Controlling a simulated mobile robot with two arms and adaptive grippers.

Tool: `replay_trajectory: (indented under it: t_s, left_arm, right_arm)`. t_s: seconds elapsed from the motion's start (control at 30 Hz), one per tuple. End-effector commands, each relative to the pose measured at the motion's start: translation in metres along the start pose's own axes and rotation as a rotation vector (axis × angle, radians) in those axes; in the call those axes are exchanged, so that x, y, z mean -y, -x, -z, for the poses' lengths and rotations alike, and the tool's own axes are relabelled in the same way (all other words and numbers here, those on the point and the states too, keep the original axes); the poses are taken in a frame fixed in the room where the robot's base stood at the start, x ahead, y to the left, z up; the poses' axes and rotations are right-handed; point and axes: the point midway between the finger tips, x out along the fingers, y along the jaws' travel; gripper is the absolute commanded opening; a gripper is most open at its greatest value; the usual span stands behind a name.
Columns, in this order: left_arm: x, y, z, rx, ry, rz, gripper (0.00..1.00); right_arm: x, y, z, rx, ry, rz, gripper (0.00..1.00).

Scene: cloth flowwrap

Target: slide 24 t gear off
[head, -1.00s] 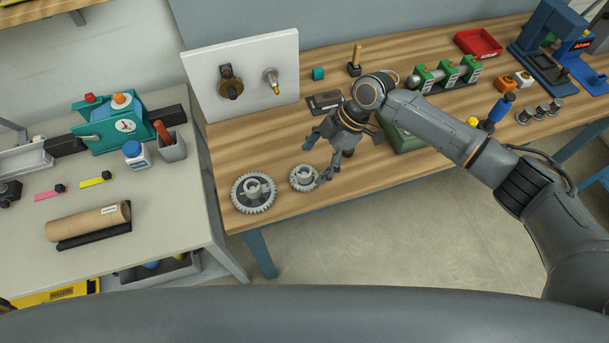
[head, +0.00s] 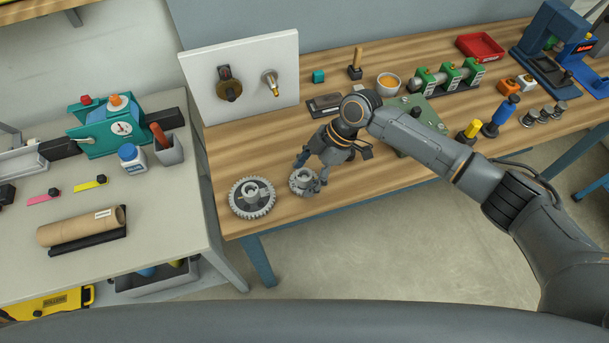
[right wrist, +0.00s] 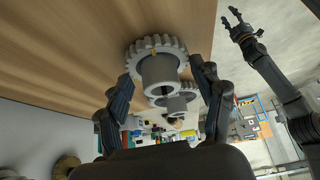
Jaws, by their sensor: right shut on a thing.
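A small grey gear with a raised hub (head: 303,183) lies on the front left of the wooden bench; I take it for the 24 t gear. My right gripper (head: 306,177) is around it, shut on it from the far right side. In the right wrist view the gear (right wrist: 157,66) sits between the fingers, hub towards the camera. A larger grey gear (head: 238,204) lies to its left, apart from the gripper, partly hidden behind the small gear in the wrist view. My left gripper (right wrist: 232,20) shows only in the wrist view, fingers spread and empty.
A white upright panel (head: 204,80) stands behind the gears, with a dark fitting (head: 229,88) and a brass-tipped shaft (head: 269,84).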

Motion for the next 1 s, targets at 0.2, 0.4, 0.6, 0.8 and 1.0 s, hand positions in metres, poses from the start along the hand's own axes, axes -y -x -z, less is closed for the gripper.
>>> replay_trajectory:
  t_s: [0.2, 0.4, 0.6, 0.8, 1.0]
  left_arm:
    - [0.0, 0.002, -0.001, 0.001, 0.0, 0.0, 0.4]
    - [0.0, 0.005, 0.0, 0.001, 0.0, 0.0, 0.4]
    - [0.0, 0.009, -0.001, 0.002, 0.0, 0.0, 0.4]
    - [0.0, 0.012, 0.0, 0.002, 0.0, 0.0, 0.4]
    - [0.0, 0.014, 0.0, 0.002, 0.0, 0.0, 0.4]
  right_arm:
    - [0.001, 0.001, 0.001, 0.001, 0.0, 0.002, 0.34]
    - [0.001, 0.004, 0.003, 0.001, 0.0, 0.004, 0.0]
    - [0.001, 0.008, 0.005, 0.001, -0.001, 0.003, 0.0]
    - [0.001, 0.012, 0.007, 0.0, 0.0, 0.002, 0.0]
    - [0.0, 0.014, 0.008, 0.0, 0.0, 0.001, 0.0]
